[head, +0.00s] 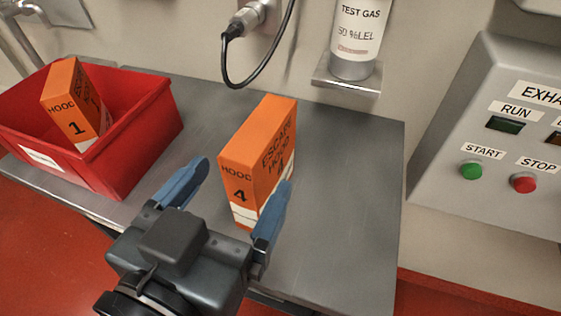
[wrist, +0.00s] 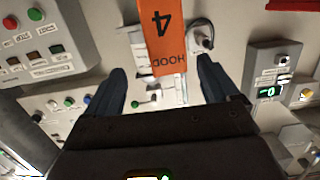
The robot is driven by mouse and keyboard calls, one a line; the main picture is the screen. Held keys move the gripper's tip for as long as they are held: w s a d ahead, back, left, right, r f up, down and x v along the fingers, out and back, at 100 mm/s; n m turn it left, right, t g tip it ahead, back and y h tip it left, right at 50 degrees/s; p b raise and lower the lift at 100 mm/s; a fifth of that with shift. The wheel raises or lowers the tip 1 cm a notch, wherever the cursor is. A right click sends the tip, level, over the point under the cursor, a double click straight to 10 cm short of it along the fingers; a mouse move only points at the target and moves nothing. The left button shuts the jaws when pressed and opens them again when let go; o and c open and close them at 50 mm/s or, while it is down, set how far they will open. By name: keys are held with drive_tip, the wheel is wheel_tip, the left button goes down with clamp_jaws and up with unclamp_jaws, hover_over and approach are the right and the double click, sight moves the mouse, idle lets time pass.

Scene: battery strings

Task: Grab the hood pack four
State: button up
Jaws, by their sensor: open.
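The orange hood pack four (head: 245,170) stands upright on the grey bench, with "HOOD 4" on its narrow face and "ESCAPE HOOD 4" on its wide face. My gripper (head: 235,185) is open, with its two blue fingers pointing at the pack. In the head view the right finger overlaps the pack's lower right edge, and the left finger is to its left. In the wrist view the pack (wrist: 164,35) appears upside down, between and beyond the fingertips (wrist: 162,75). I cannot tell whether either finger touches it.
A red bin (head: 150,120) at the left of the grey bench (head: 350,180) holds hood pack one (head: 72,100). A test gas cylinder (head: 357,40) stands on a wall bracket behind. A control panel (head: 500,140) with buttons is at the right. The bench's right part is clear.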

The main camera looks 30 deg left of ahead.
sight(252, 147)
drive_tip(key=shift+a+p+x, duration=0.2)
drive_tip(key=shift+p+x, duration=0.2)
drive_tip(key=shift+x, duration=1.35)
drive_tip(key=shift+a+p+x, duration=0.25)
drive_tip(key=shift+p+x, duration=0.1)
drive_tip(key=shift+x, duration=1.4)
drive_tip(key=shift+r, duration=0.15)
drive_tip(key=shift+s, duration=0.1)
clamp_jaws()
